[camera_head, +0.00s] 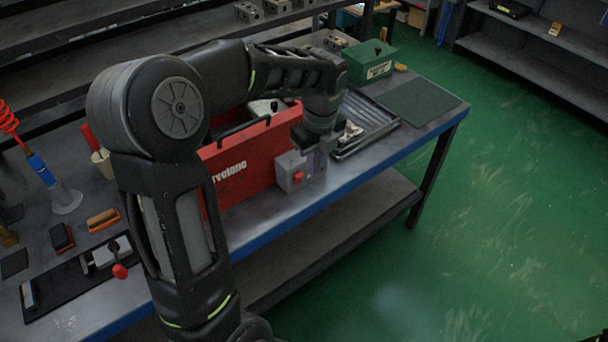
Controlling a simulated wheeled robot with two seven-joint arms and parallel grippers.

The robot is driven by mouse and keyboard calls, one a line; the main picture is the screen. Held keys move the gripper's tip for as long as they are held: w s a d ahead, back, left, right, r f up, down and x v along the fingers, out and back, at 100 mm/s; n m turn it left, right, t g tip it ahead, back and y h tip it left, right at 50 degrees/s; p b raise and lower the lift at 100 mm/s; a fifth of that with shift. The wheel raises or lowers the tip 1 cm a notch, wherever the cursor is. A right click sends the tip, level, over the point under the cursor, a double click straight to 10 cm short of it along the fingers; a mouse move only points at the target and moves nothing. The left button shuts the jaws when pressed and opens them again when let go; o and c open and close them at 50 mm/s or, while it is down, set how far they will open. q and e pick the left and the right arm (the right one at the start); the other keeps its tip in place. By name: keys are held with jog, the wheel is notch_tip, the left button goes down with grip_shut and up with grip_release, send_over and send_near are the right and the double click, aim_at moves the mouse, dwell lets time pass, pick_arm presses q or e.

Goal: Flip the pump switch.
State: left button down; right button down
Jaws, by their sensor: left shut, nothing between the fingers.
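A grey switch box (290,172) with a small red switch (298,177) sits on the front of the red pump unit (240,170), which carries white lettering partly hidden by my arm. My left arm reaches across the bench from the left. My left gripper (317,160) points down right beside the switch box, on its right side. Its fingers are shut and empty. I cannot tell whether they touch the box. My right gripper is not in view.
The bench (75,322) has a blue front edge. A dark ribbed tray (375,117), a green box (371,62) and a dark mat (420,102) lie to the right. A red-handled valve (119,270) and brushes lie at the left. Green floor lies beyond.

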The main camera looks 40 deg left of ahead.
aim_at(299, 180)
pick_arm(q)
jog(key=shift+f, duration=0.1)
jog(key=a+f+p, duration=0.1)
jog(key=f, duration=0.1)
jog(key=a+f+p, duration=0.1)
jog(key=f, duration=0.2)
jog(key=w+a+f, duration=0.1)
jog(key=f, duration=0.2)
jog(key=shift+a+f+p, duration=0.15)
jog(key=shift+f+p, duration=0.1)
jog(key=shift+p, duration=0.15)
jog(key=shift+w+a+r, duration=0.15)
jog(key=shift+a, duration=0.35)
